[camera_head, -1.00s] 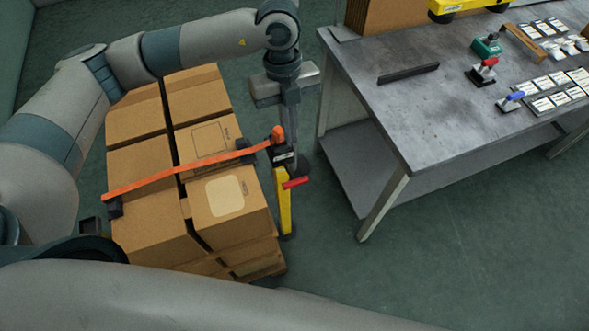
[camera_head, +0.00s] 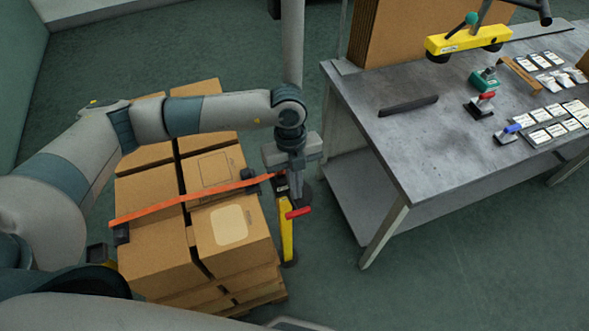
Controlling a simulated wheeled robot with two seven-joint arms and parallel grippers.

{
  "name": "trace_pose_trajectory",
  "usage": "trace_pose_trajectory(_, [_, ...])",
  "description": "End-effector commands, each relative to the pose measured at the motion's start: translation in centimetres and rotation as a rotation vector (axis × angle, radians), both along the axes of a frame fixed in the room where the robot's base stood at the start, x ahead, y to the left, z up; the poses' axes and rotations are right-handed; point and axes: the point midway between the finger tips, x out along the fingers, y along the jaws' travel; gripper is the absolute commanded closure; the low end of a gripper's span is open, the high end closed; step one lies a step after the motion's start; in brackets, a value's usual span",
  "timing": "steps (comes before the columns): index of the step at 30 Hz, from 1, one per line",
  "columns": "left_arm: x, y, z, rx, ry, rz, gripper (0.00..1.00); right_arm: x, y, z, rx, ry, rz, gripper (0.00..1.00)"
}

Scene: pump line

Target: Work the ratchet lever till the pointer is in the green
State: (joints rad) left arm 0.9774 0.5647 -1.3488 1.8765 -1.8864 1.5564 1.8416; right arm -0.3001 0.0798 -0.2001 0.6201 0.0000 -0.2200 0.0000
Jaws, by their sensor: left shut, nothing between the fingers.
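An orange strap (camera_head: 195,200) runs over the stacked cartons to a ratchet unit (camera_head: 281,187) on top of a yellow post (camera_head: 287,230). A red handle (camera_head: 299,212) sticks out to the right of the post. My left gripper (camera_head: 296,190) points down at the top of the post, shut with nothing between its fingers. It covers much of the ratchet unit, and the orange end piece there is hidden behind it. I cannot tell whether the fingers touch the lever. The pointer and its green zone cannot be made out. My right gripper is not in view.
The cartons (camera_head: 232,230) stand on a pallet at the left. A grey workbench (camera_head: 420,140) on the right bears a black bar (camera_head: 408,106), small clamps, cards and a yellow fixture (camera_head: 467,40). Floor between post and bench is free.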

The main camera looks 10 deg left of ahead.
Motion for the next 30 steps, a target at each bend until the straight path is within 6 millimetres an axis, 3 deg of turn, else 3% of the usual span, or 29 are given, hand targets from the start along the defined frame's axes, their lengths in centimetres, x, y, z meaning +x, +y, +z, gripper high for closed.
trace_pose_trajectory(12, [-0.9,-0.6,-5.2,0.001,0.002,0.002,1.00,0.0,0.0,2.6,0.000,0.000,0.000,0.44])
trace_pose_trajectory(30, [-0.8,-0.7,-6.0,0.004,-0.006,0.000,1.00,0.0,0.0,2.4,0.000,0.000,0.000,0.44])
